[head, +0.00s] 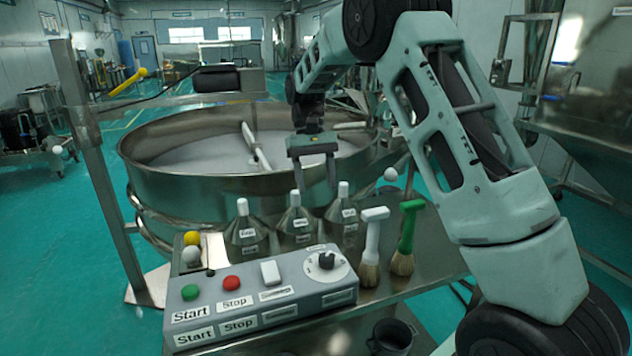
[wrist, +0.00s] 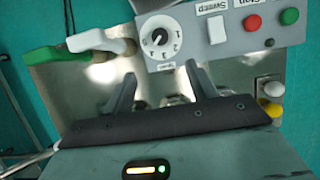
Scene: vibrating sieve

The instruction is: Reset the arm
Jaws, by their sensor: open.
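My arm reaches in from the right in the head view, with my gripper (head: 316,172) hanging over the near rim of the sieve, above and behind the row of bottles. Its fingers point down. In the wrist view, my gripper (wrist: 163,95) has its two fingers well apart with nothing between them. The control box (wrist: 215,35) lies beyond the fingers in that view. It also shows in the head view (head: 345,296), at the front of the metal table. My fingertips appear clear of the box. Whether they touch a bottle cannot be told.
Several labelled metal bottles (head: 296,222) stand behind the control box. A white brush (head: 373,245) and a green brush (head: 407,238) stand to its right. A large round sieve (head: 200,187) is behind. A dark cup (head: 392,336) is at the lower right. Open green floor lies left.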

